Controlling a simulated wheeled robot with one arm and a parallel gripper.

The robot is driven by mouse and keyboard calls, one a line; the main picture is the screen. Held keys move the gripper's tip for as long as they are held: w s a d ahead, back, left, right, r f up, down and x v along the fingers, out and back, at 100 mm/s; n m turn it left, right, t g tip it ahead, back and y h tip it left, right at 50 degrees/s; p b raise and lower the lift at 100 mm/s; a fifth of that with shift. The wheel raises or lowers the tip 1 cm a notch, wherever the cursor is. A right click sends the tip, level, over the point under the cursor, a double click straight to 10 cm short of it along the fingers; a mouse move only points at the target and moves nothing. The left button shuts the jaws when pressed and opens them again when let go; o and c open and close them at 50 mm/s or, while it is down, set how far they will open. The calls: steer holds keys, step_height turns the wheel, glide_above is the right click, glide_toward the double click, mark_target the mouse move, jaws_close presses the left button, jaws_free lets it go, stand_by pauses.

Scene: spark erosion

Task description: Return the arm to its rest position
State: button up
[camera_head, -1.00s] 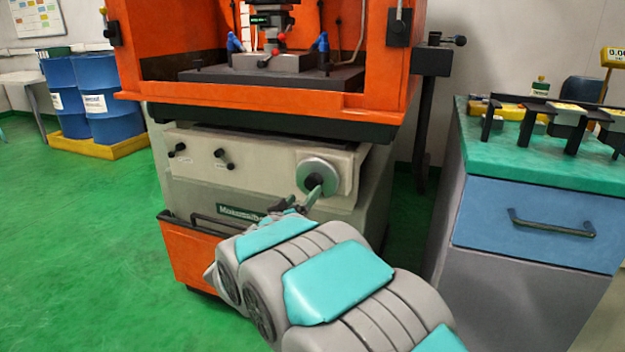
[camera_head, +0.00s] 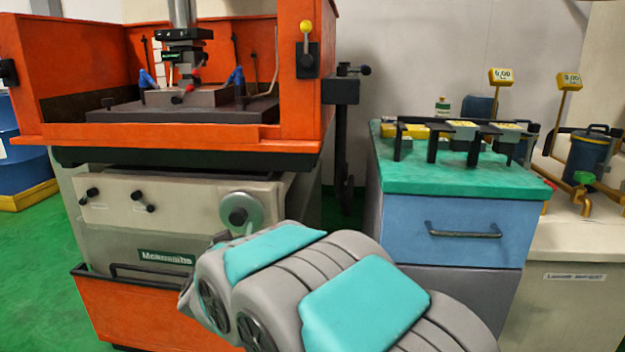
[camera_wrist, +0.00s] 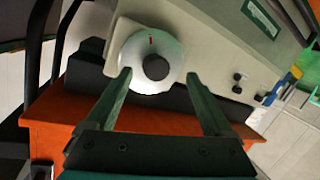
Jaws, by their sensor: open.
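My arm, grey with teal pads, reaches from the lower right toward the machine in the head view. My gripper (camera_wrist: 158,92) is open and empty in the wrist view, its two dark green fingers spread apart. Between and beyond the fingertips is a round pale handwheel (camera_wrist: 150,62) with a dark knob and a red mark. The handwheel also shows in the head view (camera_head: 236,198), on the beige front of the machine. The gap between fingers and handwheel is hard to judge. In the head view my gripper is mostly hidden behind my arm.
The orange machine tank (camera_head: 170,138) stands above the beige base, with an orange bin (camera_head: 150,315) below. A blue-drawered cabinet (camera_head: 450,225) with a green top carries a dark rack (camera_head: 470,135). Green floor is clear at lower left (camera_head: 35,280).

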steer(key=s+d+f+m+g+h, duration=0.1)
steer(key=s+d+g, duration=0.4)
steer(key=s+d, duration=0.7)
steer(key=s+d+f+m+g+h, duration=0.1)
steer(key=s+d+f+g, duration=0.5)
steer(key=s+d, duration=0.6)
steer(key=s+d+f+m+g, duration=0.3)
steer(key=s+d+g, duration=0.3)
steer(key=s+d, duration=0.6)
steer(key=s+f, duration=0.1)
steer(key=s, duration=0.8)
steer(key=shift+d+m+h, duration=0.3)
steer(key=shift+d+h, duration=0.05)
steer(key=shift+h, duration=0.05)
steer(key=shift+f, duration=0.1)
steer(key=shift+c, duration=0.3)
